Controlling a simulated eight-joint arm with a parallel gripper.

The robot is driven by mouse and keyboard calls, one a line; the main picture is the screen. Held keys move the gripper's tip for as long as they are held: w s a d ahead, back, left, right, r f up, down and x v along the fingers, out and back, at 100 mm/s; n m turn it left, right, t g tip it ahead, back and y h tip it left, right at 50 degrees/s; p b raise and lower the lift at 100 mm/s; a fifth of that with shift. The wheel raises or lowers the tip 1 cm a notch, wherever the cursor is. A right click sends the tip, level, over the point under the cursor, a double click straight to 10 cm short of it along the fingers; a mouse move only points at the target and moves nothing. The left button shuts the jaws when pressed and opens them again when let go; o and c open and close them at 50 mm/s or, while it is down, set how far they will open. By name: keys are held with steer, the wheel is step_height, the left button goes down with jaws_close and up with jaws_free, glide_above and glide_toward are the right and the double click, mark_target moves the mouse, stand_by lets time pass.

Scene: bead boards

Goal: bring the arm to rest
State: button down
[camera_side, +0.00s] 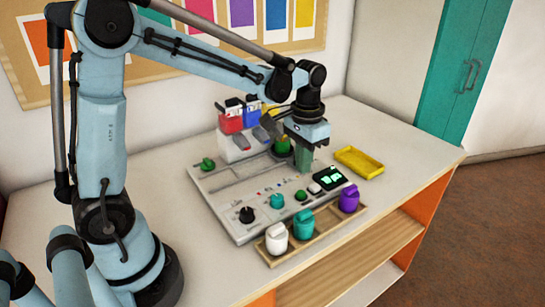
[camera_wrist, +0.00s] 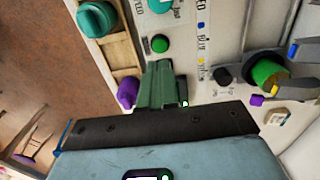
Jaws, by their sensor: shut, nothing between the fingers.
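My gripper (camera_side: 303,158) points down above the right part of a light grey bead board (camera_side: 233,219). In the wrist view its green fingers (camera_wrist: 160,85) are together with nothing between them. A small lit display (camera_side: 328,178) sits on the board just below and right of the fingers in the side view. A green button (camera_side: 301,195) is close by on the board, and it also shows in the wrist view (camera_wrist: 159,44). I cannot tell how high the fingertips are above the board.
A wooden tray (camera_side: 318,232) along the board's front holds white (camera_side: 277,238), teal (camera_side: 301,223) and purple (camera_side: 349,198) containers. A yellow tray (camera_side: 358,162) lies to the right. Red (camera_side: 230,122) and blue (camera_side: 253,116) bins stand behind. The table (camera_side: 405,150) is clear at the right.

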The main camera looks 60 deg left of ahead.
steer(key=shift+r, duration=0.1)
steer(key=s+d+r+t, duration=0.1)
steer(key=s+r+t, duration=0.2)
steer(key=s+t, duration=0.4)
steer(key=shift+s+d+r, duration=0.35)
steer(key=shift+s+d, duration=0.05)
steer(key=shift+s, duration=1.25)
